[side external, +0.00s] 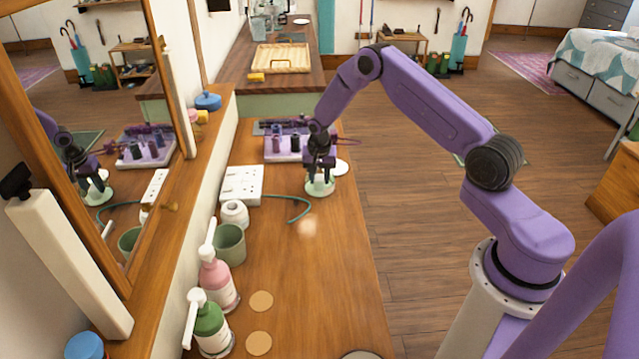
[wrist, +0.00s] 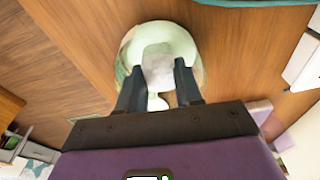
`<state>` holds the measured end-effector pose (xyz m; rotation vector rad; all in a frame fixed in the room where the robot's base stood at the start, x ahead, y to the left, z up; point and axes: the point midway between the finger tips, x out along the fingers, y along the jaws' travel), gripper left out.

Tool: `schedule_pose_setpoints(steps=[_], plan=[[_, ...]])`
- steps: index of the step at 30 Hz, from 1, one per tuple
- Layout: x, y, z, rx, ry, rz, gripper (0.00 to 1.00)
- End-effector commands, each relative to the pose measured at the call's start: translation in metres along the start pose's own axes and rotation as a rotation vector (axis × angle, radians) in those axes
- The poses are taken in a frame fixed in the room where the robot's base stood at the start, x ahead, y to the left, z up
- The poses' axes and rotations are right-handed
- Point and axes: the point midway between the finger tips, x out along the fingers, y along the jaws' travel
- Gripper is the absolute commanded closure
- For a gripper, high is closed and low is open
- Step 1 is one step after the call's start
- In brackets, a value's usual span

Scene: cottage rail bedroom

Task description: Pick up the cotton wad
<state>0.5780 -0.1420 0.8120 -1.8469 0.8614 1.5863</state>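A pale green bowl (side external: 320,187) stands on the wooden counter below my gripper (side external: 319,166). In the wrist view the bowl (wrist: 160,32) holds a whitish, soft-looking lump, which looks like the cotton wad (wrist: 158,68). My gripper's dark fingers (wrist: 158,72) reach down into the bowl, one on each side of the wad, with a space between them. I cannot tell whether they press on it or only stand beside it. In the side view the wad is hidden by the fingers and the bowl.
Behind the bowl is a lilac rack (side external: 284,150) with dark bottles. A white socket box (side external: 241,184), a teal cable (side external: 294,208), a green cup (side external: 229,244) and two pump bottles (side external: 217,279) stand to the left. The counter's front right (side external: 330,280) is mostly clear.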

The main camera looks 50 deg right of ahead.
Motion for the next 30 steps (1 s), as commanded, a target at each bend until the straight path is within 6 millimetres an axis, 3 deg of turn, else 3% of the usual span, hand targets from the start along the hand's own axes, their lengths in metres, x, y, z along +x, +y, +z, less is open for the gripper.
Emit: schedule_pose_setpoints(steps=[12, 24, 30], plan=[[-0.006, 0.000, 0.000, -0.001, -0.001, 0.000, 0.93], [-0.072, -0.001, -0.011, -0.001, 0.002, -0.002, 0.93], [-0.094, 0.000, -0.014, 0.000, 0.000, -0.001, 0.93]])
